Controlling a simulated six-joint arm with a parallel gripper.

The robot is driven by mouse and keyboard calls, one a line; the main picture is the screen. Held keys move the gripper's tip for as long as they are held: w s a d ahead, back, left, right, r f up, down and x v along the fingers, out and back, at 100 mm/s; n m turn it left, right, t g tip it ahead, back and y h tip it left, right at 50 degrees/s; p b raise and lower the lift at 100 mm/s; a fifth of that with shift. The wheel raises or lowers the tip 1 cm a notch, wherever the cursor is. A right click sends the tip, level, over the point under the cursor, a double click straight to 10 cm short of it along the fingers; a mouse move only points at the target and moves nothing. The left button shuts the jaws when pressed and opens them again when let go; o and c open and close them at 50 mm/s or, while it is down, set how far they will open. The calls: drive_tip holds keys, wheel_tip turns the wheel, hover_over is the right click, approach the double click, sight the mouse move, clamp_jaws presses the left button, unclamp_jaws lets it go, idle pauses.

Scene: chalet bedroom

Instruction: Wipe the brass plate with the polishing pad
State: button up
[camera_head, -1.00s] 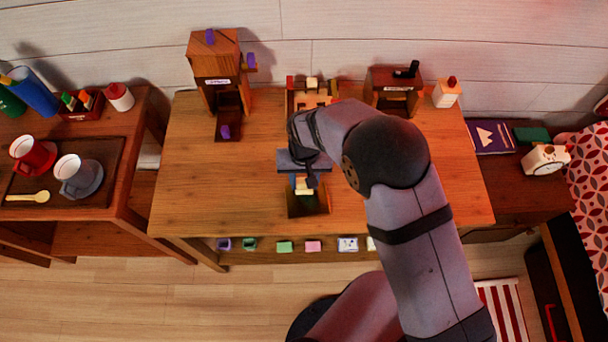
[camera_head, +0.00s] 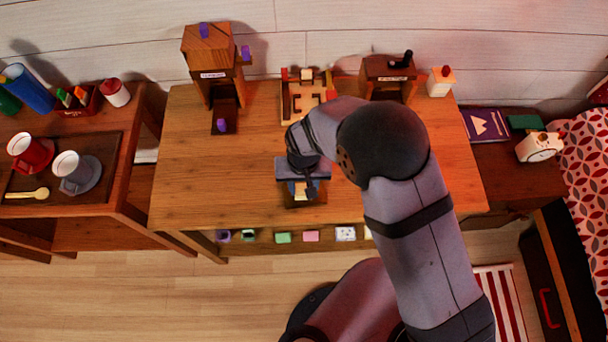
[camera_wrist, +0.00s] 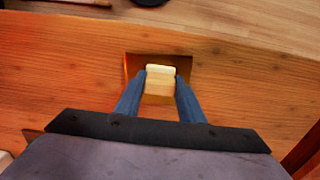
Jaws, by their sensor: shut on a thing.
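My gripper (camera_head: 303,188) is shut on the polishing pad, a small block with a wooden body and a pale yellow edge. In the wrist view, the pad (camera_wrist: 159,86) sits between the two blue fingertips of my gripper (camera_wrist: 160,78). The brass plate (camera_head: 318,201) looks like a dark brown square near the front edge of the table. It also shows in the wrist view (camera_wrist: 184,66), behind and around the pad. The pad is over the plate; I cannot tell whether they touch. My wrist and fingers hide part of the plate.
A wooden tower (camera_head: 208,60) with purple pegs stands at the back left of the table (camera_head: 190,165). A tray of wooden blocks (camera_head: 292,112) and a dark box (camera_head: 385,78) stand at the back. The table's left side is clear.

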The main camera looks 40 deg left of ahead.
drive_tip(key=w+a+b, duration=0.1)
drive_tip(key=w+a, duration=0.2)
drive_tip(key=shift+w+a, duration=0.1)
drive_tip(key=shift+a, duration=0.3)
drive_tip(key=shift+w+a+f, duration=0.1)
drive_tip(key=shift+w, duration=0.15)
drive_tip(key=shift+d, duration=0.35)
drive_tip(key=shift+s+d+p, duration=0.5)
drive_tip(key=shift+s+d, duration=0.65)
drive_tip(key=shift+d, duration=0.2)
drive_tip(key=shift+s+d+p, duration=0.5)
drive_tip(key=shift+s+d, duration=0.65)
drive_tip(key=shift+d, duration=0.2)
drive_tip(key=shift+w+a+b, duration=0.6)
drive_tip(key=shift+w+a, duration=0.55)
drive_tip(key=shift+a, duration=0.25)
drive_tip(key=shift+w+a+b, duration=0.55)
drive_tip(key=shift+w+a, duration=0.6)
drive_tip(key=shift+a, duration=0.2)
wheel_tip(320, 180, up, 8)
drive_tip(key=p, duration=0.5)
drive_tip(key=shift+w+a, duration=0.1)
